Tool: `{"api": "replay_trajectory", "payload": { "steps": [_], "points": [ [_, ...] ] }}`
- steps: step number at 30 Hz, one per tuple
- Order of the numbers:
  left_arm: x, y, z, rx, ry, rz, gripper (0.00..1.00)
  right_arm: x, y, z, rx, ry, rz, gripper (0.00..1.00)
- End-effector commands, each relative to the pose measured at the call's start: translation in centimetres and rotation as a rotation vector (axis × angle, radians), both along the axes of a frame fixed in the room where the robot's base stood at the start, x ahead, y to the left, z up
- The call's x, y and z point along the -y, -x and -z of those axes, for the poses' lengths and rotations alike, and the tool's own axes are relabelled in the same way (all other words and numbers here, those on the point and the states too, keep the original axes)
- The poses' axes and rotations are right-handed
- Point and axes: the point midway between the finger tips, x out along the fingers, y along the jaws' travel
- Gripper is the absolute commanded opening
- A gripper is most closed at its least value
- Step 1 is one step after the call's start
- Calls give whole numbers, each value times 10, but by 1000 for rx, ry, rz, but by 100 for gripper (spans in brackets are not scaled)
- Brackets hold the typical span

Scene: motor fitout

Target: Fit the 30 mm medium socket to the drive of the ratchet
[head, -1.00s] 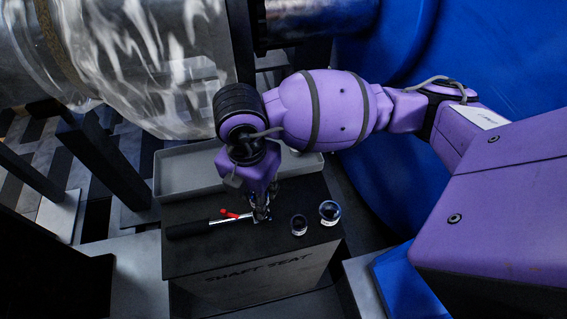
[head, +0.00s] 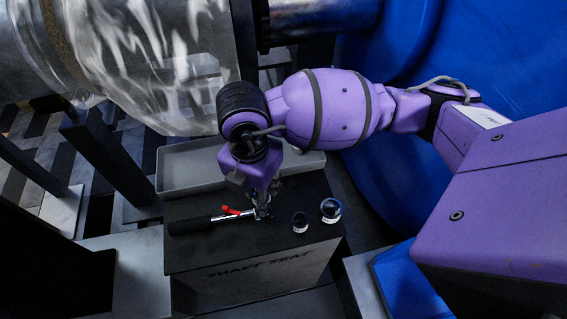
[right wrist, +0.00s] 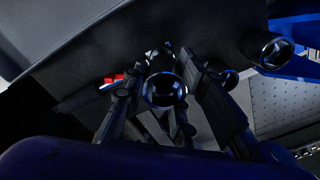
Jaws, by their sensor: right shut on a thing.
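The ratchet lies on the black bench top, its black handle (head: 195,226) pointing left and its chrome shaft (head: 226,217) running to the right. A red part (head: 236,211) shows beside the shaft and also in the right wrist view (right wrist: 112,79). My right gripper (head: 263,208) points down over the ratchet's head end and mostly hides it. In the right wrist view its fingers are shut on a shiny round socket (right wrist: 164,90), with the ratchet head close behind it. I cannot tell whether the socket is seated on the drive. Its size marking is not readable. My left gripper is not in view.
A smaller socket (head: 300,222) and a larger socket (head: 330,210) stand on the bench to the right of the gripper. A grey tray (head: 185,168) lies behind the bench top (head: 280,243). A large clear cylinder (head: 140,60) is at the back left.

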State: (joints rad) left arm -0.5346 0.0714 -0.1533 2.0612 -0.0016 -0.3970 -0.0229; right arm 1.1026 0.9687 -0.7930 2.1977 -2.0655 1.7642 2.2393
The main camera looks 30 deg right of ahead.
Motion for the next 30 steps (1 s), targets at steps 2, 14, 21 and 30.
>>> {"api": "replay_trajectory", "payload": {
  "steps": [2, 14, 21, 30],
  "points": [
    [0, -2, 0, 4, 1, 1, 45, -1, -2, -1, 5, -1, -1, 0],
    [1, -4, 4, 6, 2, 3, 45, -1, -2, 7, 5, -2, -1, 0],
    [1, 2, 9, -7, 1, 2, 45, -1, -2, 12, 4, -1, -2, 0],
    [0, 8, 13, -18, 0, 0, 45, -1, -2, 18, 5, -2, -2, 0]
  ]
}}
